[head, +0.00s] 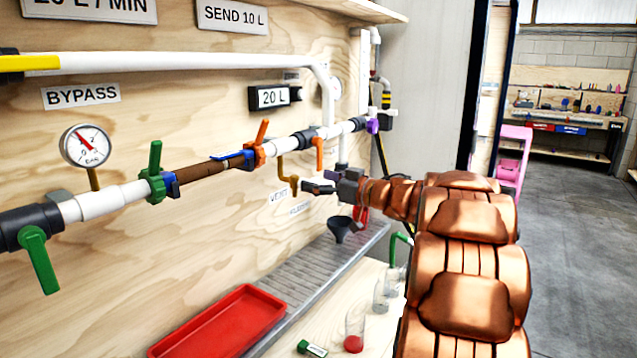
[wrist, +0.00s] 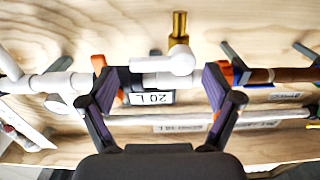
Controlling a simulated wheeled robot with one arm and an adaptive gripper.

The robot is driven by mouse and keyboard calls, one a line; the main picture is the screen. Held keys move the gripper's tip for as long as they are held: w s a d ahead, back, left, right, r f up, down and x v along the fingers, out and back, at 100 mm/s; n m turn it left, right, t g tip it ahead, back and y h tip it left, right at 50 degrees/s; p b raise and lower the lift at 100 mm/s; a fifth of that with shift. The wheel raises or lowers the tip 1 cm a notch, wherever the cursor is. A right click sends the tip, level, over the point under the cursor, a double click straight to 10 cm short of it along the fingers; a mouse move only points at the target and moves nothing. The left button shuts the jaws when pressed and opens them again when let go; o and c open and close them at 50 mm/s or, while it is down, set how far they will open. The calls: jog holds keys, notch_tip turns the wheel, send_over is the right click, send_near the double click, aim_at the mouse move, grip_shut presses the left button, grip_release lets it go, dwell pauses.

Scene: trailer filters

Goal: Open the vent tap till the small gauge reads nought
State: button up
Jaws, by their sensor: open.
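The small round gauge (head: 85,145) has a white face and a red needle leaning to the upper left; its figures are too small to read surely. My gripper (head: 318,188) is just right of this fitting. In the wrist view my gripper (wrist: 162,85) is open, with a white pipe elbow (wrist: 178,62) and a brass stub (wrist: 180,28) between or just beyond its jaws. Contact cannot be told.
A green lever (head: 155,172), orange levers (head: 262,140) and a purple one (head: 373,124) stand along the pipe. Below are a dark funnel (head: 342,228), a grey drain tray (head: 310,262), a red tray (head: 222,322) and clear beakers (head: 355,325). Open floor lies right.

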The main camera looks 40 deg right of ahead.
jog(key=c, duration=1.1)
jog(key=shift+c, duration=0.2)
jog(key=shift+n, duration=0.3)
jog(key=n, duration=0.3)
jog(key=shift+a+r+n, duration=0.2)
jog(key=shift+r+n, duration=0.15)
jog(key=shift+n, duration=0.05)
jog(key=n, duration=0.1)
jog(key=n+b, duration=0.1)
jog(key=n, duration=0.1)
jog(key=shift+s+a+r+n+b, duration=0.15)
jog(key=shift+a+r+n+b, duration=0.05)
jog(key=shift+a+n+b, duration=0.1)
jog(key=n+b, duration=0.2)
jog(key=n, duration=0.1)
jog(key=shift+s+a+n, duration=0.1)
jog(key=shift+a+n, duration=0.2)
jog(key=shift+s+a+r+n+b, duration=0.1)
jog(key=shift+a+n+b, duration=0.15)
jog(key=shift+n+b, duration=0.65)
jog(key=shift+s+a+r+n+b, duration=0.15)
jog(key=shift+n+b, duration=0.45)
jog(key=shift+n, duration=0.6)
jog(key=shift+w, duration=0.1)
